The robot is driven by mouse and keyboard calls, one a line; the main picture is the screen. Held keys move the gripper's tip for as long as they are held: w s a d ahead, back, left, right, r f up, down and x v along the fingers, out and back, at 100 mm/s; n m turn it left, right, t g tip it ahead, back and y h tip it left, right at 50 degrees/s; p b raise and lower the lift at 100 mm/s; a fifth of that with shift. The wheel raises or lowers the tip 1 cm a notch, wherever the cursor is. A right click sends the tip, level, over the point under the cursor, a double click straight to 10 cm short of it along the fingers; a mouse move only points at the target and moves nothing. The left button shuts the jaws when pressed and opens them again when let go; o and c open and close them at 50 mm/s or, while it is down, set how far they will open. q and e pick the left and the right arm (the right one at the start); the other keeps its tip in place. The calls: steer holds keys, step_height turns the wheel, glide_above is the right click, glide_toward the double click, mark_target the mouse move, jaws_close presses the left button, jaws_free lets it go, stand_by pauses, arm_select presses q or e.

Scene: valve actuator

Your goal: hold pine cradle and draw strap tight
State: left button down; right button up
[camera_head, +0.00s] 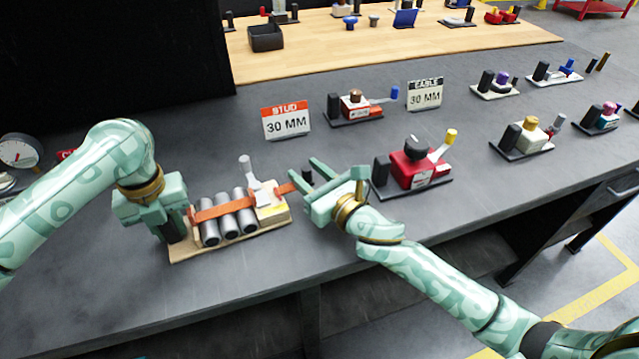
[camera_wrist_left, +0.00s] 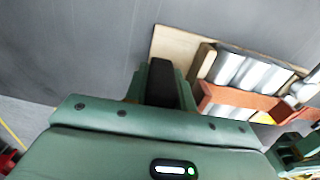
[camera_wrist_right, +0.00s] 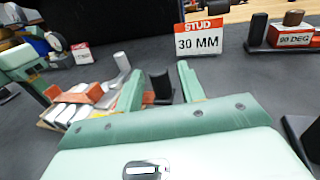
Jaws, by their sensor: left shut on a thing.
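The pine cradle (camera_head: 190,253) lies on the grey bench and carries several silver cylinders (camera_head: 229,226). The orange-brown strap (camera_head: 222,208) runs across the cylinders to a pale block with a raised white lever (camera_head: 249,170). Past the block, the strap's tail ends near a black tab (camera_head: 307,175). My left gripper (camera_head: 172,226) is shut on the black post at the cradle's left end; the post (camera_wrist_left: 160,82) shows between its fingers in the left wrist view. My right gripper (camera_head: 308,178) is open, its fingers on either side of the black tab (camera_wrist_right: 160,86), with gaps visible.
A red unit with a black knob (camera_head: 412,165) stands close to the right of my right gripper. The STUD 30 MM sign (camera_head: 286,122) and a brown-topped unit (camera_head: 354,105) stand behind. A dial gauge (camera_head: 20,150) is at far left.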

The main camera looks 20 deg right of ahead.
arm_select(q)
steer(key=shift+s+a+f, duration=0.1)
steer(key=shift+f, duration=0.2)
arm_select(e)
steer(key=v, duration=1.1)
steer(key=shift+s, duration=0.2)
arm_select(q)
steer(key=c, duration=1.1)
jaws_free()
arm_select(e)
steer(key=shift+w, duration=0.2)
arm_select(q)
steer(key=shift+w, duration=0.2)
steer(key=shift+r, duration=0.15)
